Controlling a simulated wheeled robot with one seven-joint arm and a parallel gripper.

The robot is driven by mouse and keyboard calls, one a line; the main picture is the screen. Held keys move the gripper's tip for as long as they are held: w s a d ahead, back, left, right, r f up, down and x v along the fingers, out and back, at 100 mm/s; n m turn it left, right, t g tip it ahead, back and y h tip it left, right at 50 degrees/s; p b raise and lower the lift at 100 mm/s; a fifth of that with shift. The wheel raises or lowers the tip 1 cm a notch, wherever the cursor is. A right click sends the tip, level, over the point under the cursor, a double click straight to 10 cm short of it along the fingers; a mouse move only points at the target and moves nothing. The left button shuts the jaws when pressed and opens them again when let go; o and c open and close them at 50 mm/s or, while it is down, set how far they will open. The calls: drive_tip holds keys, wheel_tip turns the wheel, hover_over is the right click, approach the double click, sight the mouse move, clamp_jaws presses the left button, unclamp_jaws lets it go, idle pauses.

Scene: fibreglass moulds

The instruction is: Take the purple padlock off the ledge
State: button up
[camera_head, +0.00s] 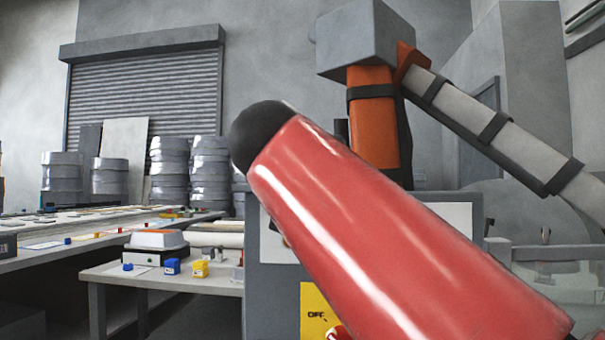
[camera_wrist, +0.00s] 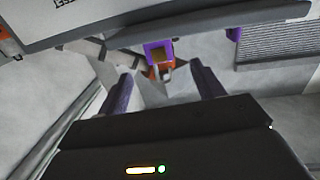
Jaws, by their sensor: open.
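The purple padlock (camera_wrist: 158,50), with a dull yellow-brown face, shows in the wrist view at the edge of a long grey ledge (camera_wrist: 190,20). My gripper (camera_wrist: 163,72) is open, with one purple finger on each side of the picture's middle. The padlock appears between the fingertips and a little beyond them. It looks apart from both fingers, but I cannot tell the exact distance. I cannot make out the padlock in the head view, where my arm hides the middle.
Another small purple thing (camera_wrist: 233,34) sits at the ledge to the right of the padlock. The orange crane post (camera_head: 372,125) stands behind the grey cabinet (camera_head: 262,290). A table with small coloured blocks (camera_head: 200,269) is at lower left. Steel drums (camera_head: 170,170) stand by the shutter.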

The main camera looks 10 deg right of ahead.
drive_tip(key=x, duration=0.2)
drive_tip(key=r+p+x, duration=0.1)
drive_tip(key=x, duration=0.2)
drive_tip(key=p+x, duration=0.1)
drive_tip(key=x, duration=0.2)
drive_tip(key=shift+r, duration=0.15)
drive_tip(key=c, duration=1.1)
